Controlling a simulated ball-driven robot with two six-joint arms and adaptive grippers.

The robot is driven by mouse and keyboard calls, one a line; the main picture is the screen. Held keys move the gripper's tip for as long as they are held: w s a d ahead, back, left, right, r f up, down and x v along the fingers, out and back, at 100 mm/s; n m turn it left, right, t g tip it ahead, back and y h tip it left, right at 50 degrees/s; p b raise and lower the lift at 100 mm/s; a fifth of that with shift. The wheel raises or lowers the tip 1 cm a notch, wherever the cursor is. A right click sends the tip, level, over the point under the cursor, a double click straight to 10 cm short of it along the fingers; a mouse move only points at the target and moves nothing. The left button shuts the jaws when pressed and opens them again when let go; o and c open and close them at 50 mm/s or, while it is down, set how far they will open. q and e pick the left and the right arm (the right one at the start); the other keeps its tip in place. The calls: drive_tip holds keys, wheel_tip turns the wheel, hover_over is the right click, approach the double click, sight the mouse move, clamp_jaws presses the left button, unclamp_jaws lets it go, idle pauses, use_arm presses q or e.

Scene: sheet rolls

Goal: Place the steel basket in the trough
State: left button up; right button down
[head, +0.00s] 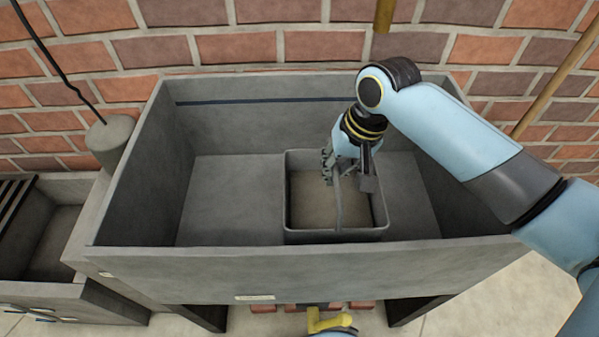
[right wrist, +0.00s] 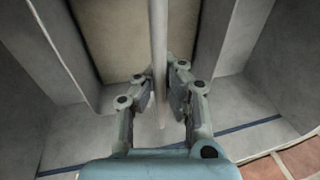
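The grey trough (head: 235,268) stands against the brick wall. The steel basket (head: 336,236), a square open box with an upright handle (head: 338,205), is inside the trough, right of its middle. It looks level and appears to rest on the trough floor. My right gripper (head: 347,178) is over the basket at the handle. In the right wrist view the handle (right wrist: 159,40) passes between the two fingers of the gripper (right wrist: 161,78), with a small gap on each side; the fingers are open. My left gripper is not in view.
The trough floor (head: 235,190) left of the basket is bare. A lower grey basin (head: 55,245) adjoins at the left, with a grey cylinder (head: 110,140) between. Wooden poles (head: 560,75) stand at the wall on the right. The trough's high walls surround the basket.

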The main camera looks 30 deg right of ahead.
drive_tip(key=b, duration=0.2)
hover_over(295, 186)
wheel_tip(295, 186, down, 5)
drive_tip(key=shift+s+d+r, duration=0.1)
drive_tip(key=x, duration=0.1)
drive_tip(key=b+x, duration=0.1)
drive_tip(key=x, duration=0.1)
drive_tip(key=shift+s+d+f, duration=0.15)
drive_tip(key=shift+s+f, duration=0.2)
drive_tip(key=shift+f, duration=0.2)
drive_tip(key=shift+f, duration=0.2)
drive_tip(key=c, duration=1.5)
unclamp_jaws()
drive_tip(key=shift+r, duration=0.1)
drive_tip(key=p+v, duration=0.3)
drive_tip(key=v, duration=0.9)
drive_tip(key=shift+s+d+r, duration=0.1)
